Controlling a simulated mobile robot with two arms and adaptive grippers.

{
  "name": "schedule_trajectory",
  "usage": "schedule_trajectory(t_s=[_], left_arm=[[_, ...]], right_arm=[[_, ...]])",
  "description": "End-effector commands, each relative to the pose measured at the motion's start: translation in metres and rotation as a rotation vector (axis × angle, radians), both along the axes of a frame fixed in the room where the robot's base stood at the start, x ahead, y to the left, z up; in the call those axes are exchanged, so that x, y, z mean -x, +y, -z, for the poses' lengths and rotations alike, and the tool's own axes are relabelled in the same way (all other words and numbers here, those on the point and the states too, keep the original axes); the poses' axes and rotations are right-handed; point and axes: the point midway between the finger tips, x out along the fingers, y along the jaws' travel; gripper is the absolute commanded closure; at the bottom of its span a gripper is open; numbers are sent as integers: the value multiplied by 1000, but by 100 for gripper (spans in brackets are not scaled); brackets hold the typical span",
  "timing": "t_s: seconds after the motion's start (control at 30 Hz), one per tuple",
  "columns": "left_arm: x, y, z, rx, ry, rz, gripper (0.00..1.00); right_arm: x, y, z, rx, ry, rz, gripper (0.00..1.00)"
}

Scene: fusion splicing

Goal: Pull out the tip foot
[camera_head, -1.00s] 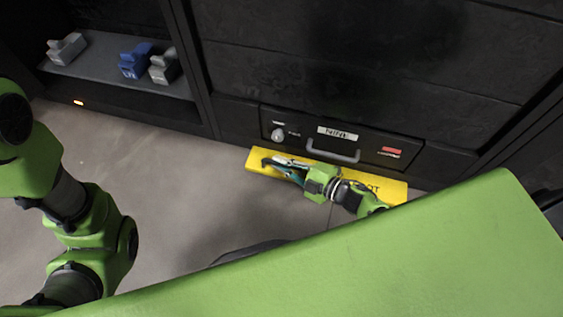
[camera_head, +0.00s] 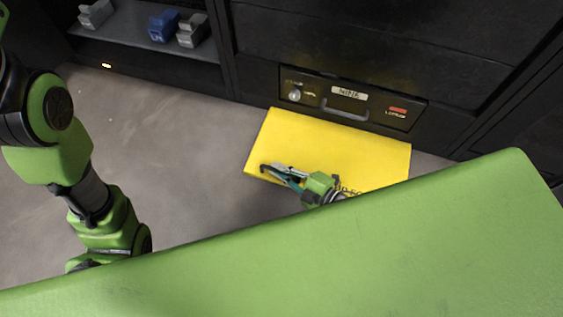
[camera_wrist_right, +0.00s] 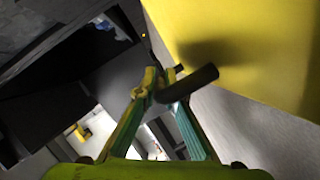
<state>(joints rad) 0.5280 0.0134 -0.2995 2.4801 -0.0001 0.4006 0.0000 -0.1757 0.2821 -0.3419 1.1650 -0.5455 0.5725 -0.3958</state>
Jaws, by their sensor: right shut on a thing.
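The tip foot (camera_head: 335,142) is a flat yellow plate that extends along the floor from under the black cabinet. Dark lettering on it is partly covered by my right arm. My right gripper (camera_head: 270,169) is at the plate's front left corner. In the right wrist view the fingers (camera_wrist_right: 160,88) close around a short dark bar (camera_wrist_right: 188,84) beside the yellow tip foot (camera_wrist_right: 250,35). The bar looks like its handle. My left arm shows at the left, but its gripper is out of view.
The black cabinet front (camera_head: 345,98) has a grey handle, a knob and a red label. A low shelf (camera_head: 140,35) at the back left bears a blue block (camera_head: 163,26) and grey blocks. Grey floor (camera_head: 195,150) is clear left of the plate. My green body covers the lower front.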

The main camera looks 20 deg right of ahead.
Motion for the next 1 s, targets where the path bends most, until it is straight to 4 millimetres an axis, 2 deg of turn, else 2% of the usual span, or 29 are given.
schedule_trajectory(t_s=[0.33, 0.37, 0.4, 0.77, 0.87, 1.0], left_arm=[[-1, 0, 2, -2, 7, 0, 60], [-1, 0, 1, -2, 6, 0, 60], [-1, 0, 1, -3, 6, 0, 60], [3, 0, 0, -6, -6, -3, 60], [2, 0, 0, -5, -5, -2, 60], [2, 0, 0, -3, -2, -2, 60]], right_arm=[[1, 0, 0, 0, 0, 0, 100], [1, 0, 0, 0, 0, 0, 83], [1, 0, 0, 0, 0, 0, 74], [2, -1, 0, 0, 0, 1, 74], [9, -5, -1, 2, 0, 0, 74], [28, -20, -6, 3, 3, 1, 74]])
